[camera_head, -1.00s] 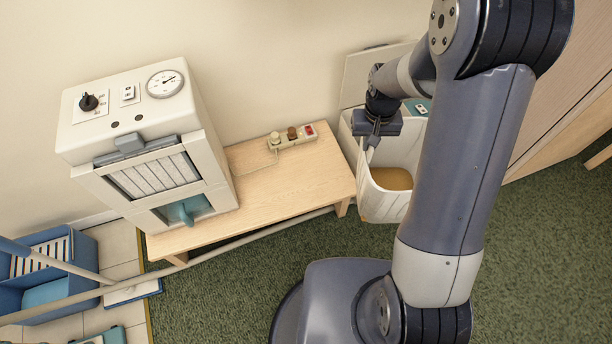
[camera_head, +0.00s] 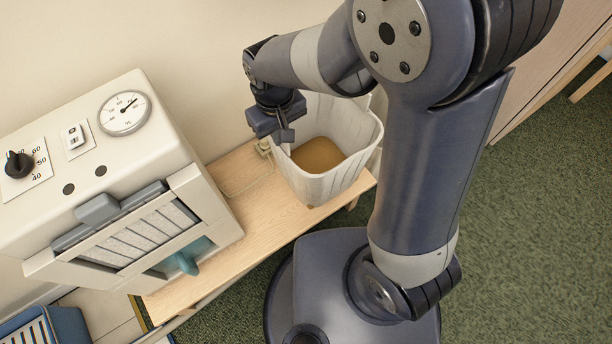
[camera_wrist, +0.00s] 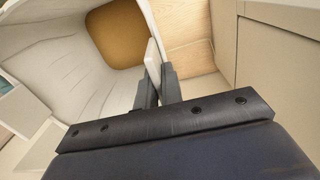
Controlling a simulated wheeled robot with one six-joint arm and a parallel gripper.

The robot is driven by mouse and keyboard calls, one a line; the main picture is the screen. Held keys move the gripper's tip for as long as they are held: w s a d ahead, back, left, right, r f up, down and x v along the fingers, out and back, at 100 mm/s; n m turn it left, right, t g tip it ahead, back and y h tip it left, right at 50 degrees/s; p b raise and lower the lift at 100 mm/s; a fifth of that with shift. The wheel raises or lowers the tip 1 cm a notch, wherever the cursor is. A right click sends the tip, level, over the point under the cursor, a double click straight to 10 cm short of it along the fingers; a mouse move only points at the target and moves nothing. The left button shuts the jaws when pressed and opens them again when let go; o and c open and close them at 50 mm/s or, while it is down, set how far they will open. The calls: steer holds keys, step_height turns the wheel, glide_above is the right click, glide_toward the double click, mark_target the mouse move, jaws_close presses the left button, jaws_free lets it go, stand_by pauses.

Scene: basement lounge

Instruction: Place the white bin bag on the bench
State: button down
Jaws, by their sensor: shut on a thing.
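The white bin bag (camera_head: 340,165) is an open-topped, wrinkled white bag with a brown bottom inside. In the head view it is upright over the right end of the wooden bench (camera_head: 262,218). My gripper (camera_head: 284,136) is shut on the bag's rim at its left side. In the wrist view the bag (camera_wrist: 60,55) fills the left, and the fingers (camera_wrist: 158,88) pinch a thin white edge. Bare bench wood (camera_wrist: 185,35) shows beside the bag. I cannot tell whether the bag's base touches the bench.
A cream machine with a dial (camera_head: 110,170) stands on the bench's left part. The power strip (camera_head: 263,147) at the back is mostly hidden behind the gripper and bag. A blue crate (camera_head: 45,328) is at lower left.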

mark_target(283, 163)
step_height(283, 163, down, 10)
steer(key=shift+r+b, duration=0.15)
steer(key=shift+b, duration=0.85)
steer(key=c, duration=1.6)
jaws_free()
steer(key=shift+f, duration=0.2)
steer(key=shift+o, duration=0.2)
steer(key=shift+r, duration=0.1)
step_height(283, 163, up, 12)
steer(key=p, duration=0.2)
steer(key=shift+r+p, duration=0.1)
steer(key=shift+p, duration=0.2)
